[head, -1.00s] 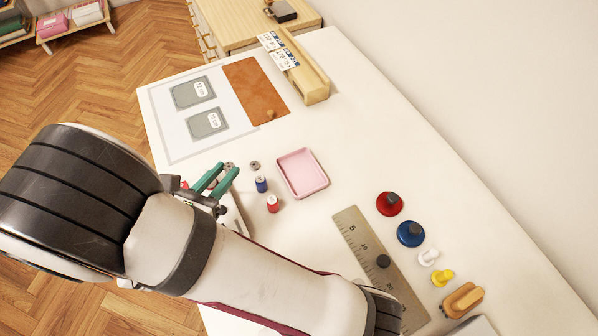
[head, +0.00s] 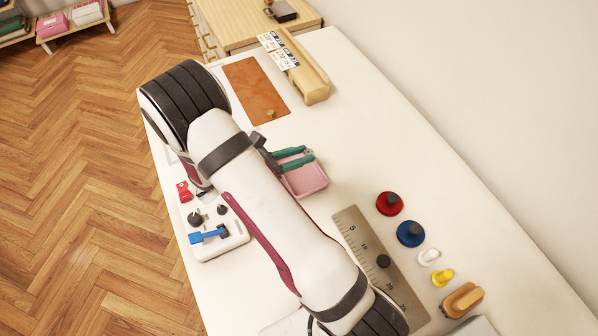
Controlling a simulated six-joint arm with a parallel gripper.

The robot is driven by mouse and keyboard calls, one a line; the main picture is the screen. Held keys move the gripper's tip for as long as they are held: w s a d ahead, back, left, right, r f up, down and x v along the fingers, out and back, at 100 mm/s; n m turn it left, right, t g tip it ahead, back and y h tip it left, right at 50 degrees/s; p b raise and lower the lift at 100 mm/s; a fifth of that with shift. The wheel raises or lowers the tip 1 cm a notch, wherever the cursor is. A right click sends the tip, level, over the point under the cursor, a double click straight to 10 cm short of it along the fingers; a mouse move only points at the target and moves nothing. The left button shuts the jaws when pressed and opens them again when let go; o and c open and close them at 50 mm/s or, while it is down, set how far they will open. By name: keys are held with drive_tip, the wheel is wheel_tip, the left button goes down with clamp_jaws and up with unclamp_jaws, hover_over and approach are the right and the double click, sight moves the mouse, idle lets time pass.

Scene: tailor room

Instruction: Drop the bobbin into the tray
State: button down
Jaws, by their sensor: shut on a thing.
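The pink tray (head: 308,185) lies on the white table, with its far part covered by my gripper. My gripper (head: 309,158), with green fingers, is above the far part of the tray. It is shut on the bobbin, which is small and mostly hidden at the fingertips, so its pose cannot be told.
A steel ruler (head: 350,226), a red weight (head: 389,204), a blue weight (head: 409,235) and pushpins lie right of my arm. A white device with a blue lever (head: 208,235) is at left. A brown leather piece (head: 254,88) lies behind. My arm covers the middle.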

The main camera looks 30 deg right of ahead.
drive_tip(key=c, duration=0.6)
unclamp_jaws()
drive_tip(key=v, duration=1.5)
drive_tip(key=shift+a+r, duration=0.2)
drive_tip(key=shift+a, duration=0.15)
drive_tip(key=s+d+r+m+g+y, duration=0.3)
drive_tip(key=s+r+m+y, duration=0.15)
drive_tip(key=s+m, duration=0.35)
drive_tip(key=s+d+r+m+g+y, duration=0.3)
drive_tip(key=s+m+y, duration=0.2)
drive_tip(key=s+m, duration=0.25)
drive_tip(key=s+a+r+m+t+y, duration=0.1)
drive_tip(key=s+a+m+t+y, duration=0.2)
drive_tip(key=m, duration=0.7)
drive_tip(key=s+a+y, duration=0.1)
drive_tip(key=a+y, duration=0.1)
drive_tip(key=shift+s+r+t+y, duration=0.2)
drive_tip(key=shift+s+t+y, duration=0.1)
drive_tip(key=shift+s+y, duration=0.1)
